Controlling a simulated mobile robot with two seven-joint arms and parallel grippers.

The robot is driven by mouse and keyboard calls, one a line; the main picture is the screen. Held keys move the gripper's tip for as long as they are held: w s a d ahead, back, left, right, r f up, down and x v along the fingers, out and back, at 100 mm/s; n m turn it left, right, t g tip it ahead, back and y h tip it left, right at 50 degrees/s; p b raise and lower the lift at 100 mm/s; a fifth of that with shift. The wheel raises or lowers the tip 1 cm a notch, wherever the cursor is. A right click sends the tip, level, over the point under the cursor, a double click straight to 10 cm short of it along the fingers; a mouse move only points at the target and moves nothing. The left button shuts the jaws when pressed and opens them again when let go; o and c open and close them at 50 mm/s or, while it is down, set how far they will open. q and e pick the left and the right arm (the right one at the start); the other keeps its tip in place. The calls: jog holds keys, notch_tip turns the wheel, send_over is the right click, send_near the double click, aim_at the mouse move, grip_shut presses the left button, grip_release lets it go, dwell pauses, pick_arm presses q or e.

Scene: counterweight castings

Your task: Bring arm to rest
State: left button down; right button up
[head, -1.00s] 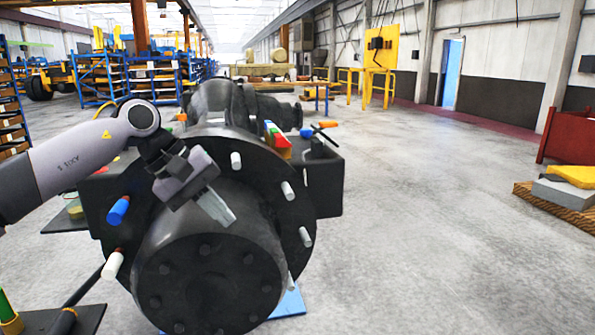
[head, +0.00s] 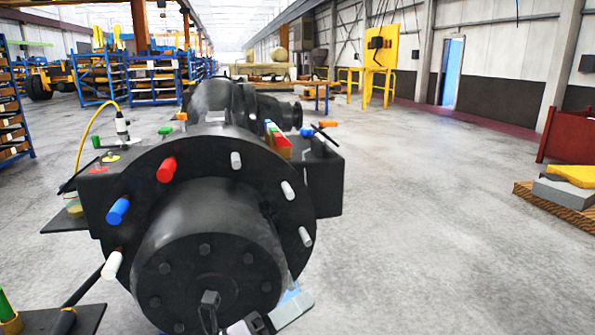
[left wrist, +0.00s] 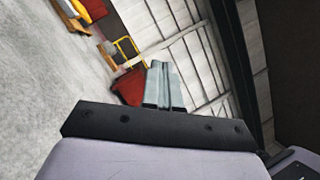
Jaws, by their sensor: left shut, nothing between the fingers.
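My left gripper (head: 294,307) is low at the bottom edge of the head view, in front of the lower right of the dark casting's round hub (head: 190,262). Its pale fingers point up to the right, and only part of the gripper is in frame. In the left wrist view its fingers (left wrist: 162,75) lie together, shut with nothing between them. Whether it touches the hub cannot be told. My right gripper is in neither view.
The flange carries a red peg (head: 166,169), a blue peg (head: 118,210), a white peg (head: 112,265) and several grey pegs. A colourful tray (head: 279,140) sits on the casting. A pallet (head: 560,205) stands at right. The floor between is clear.

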pick_arm(q)
jog(key=s+a+f+n+t+y, duration=0.3)
jog(key=a+f+n+y, duration=0.4)
jog(key=n, duration=0.5)
jog(key=s+a+f+n+t+y, duration=0.25)
jog(key=a+f+n+y, duration=0.3)
jog(key=f+n, duration=0.55)
jog(key=s+a+f+n+g+y, duration=0.2)
jog(key=s+a+f+n, duration=0.2)
jog(key=s+f+n, duration=0.1)
jog(key=s+a+f+n+g+y, duration=0.2)
jog(key=s+f+n, duration=0.3)
jog(key=s, duration=0.4)
jog(key=shift+a+f+n+g, duration=0.25)
jog(key=shift+a+n+g, duration=0.4)
jog(key=shift+a+n, duration=0.25)
jog(key=shift+s+a+y, duration=0.1)
jog(key=shift+a+y, duration=0.05)
jog(key=shift+y, duration=0.1)
